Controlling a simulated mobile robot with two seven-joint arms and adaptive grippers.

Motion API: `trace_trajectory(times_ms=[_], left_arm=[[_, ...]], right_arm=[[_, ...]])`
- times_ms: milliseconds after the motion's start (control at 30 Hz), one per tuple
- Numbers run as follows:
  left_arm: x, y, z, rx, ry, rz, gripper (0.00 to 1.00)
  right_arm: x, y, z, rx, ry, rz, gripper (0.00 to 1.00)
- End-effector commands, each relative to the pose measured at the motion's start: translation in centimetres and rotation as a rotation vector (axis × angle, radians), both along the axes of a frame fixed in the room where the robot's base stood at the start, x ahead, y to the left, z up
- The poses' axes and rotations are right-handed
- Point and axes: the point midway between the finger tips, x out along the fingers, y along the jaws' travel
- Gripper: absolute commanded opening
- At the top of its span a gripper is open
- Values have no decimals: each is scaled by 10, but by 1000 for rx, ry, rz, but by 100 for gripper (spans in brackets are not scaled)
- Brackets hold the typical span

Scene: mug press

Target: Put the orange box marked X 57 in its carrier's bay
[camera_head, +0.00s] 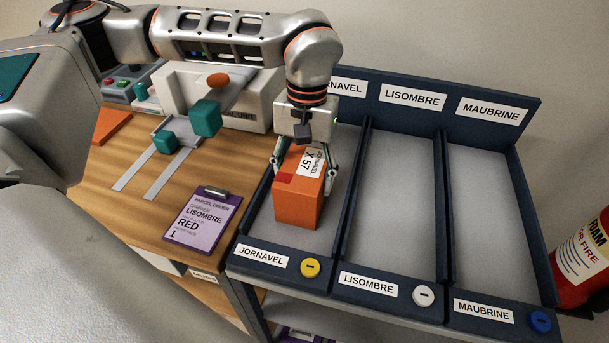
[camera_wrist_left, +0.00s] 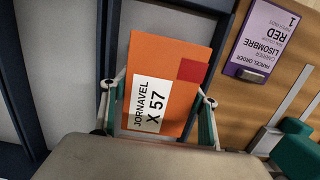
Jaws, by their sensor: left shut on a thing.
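The orange box (camera_head: 297,204) has a white label reading JORNAVEL X 57 and a red patch. My left gripper (camera_head: 305,168) is shut on it from above, one finger on each side. The box is in or just over the JORNAVEL bay (camera_head: 262,222), the leftmost of three; I cannot tell whether it touches the bay floor. In the left wrist view the box (camera_wrist_left: 178,60) sits between the fingers (camera_wrist_left: 160,110), its label facing the camera. My right gripper is not in view.
The LISOMBRE bay (camera_head: 393,190) and MAUBRINE bay (camera_head: 485,210) are empty. A purple clipboard (camera_head: 203,217) reading PARCEL ORDER, LISOMBRE, RED, 1 lies on the wooden table (camera_head: 120,190). A machine with teal blocks (camera_head: 207,118) stands behind it. A red extinguisher (camera_head: 585,262) stands at right.

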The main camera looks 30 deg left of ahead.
Motion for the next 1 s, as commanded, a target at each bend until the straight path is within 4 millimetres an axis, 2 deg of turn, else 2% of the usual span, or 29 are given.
trace_trajectory(times_ms=[333, 367, 400, 767, 867, 1000], left_arm=[[0, 0, -1, 0, -2, 1, 29], [0, 0, -1, 0, -2, 1, 64], [0, 0, -1, 0, -2, 1, 75], [0, 0, 0, 0, -2, 0, 76], [1, 0, 7, -1, -4, 0, 76], [4, 0, 29, -1, -8, 1, 76]], right_arm=[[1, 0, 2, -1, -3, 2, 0], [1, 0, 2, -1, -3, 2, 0], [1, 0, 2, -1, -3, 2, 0], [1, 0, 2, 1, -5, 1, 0], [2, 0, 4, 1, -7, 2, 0], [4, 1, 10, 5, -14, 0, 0]])
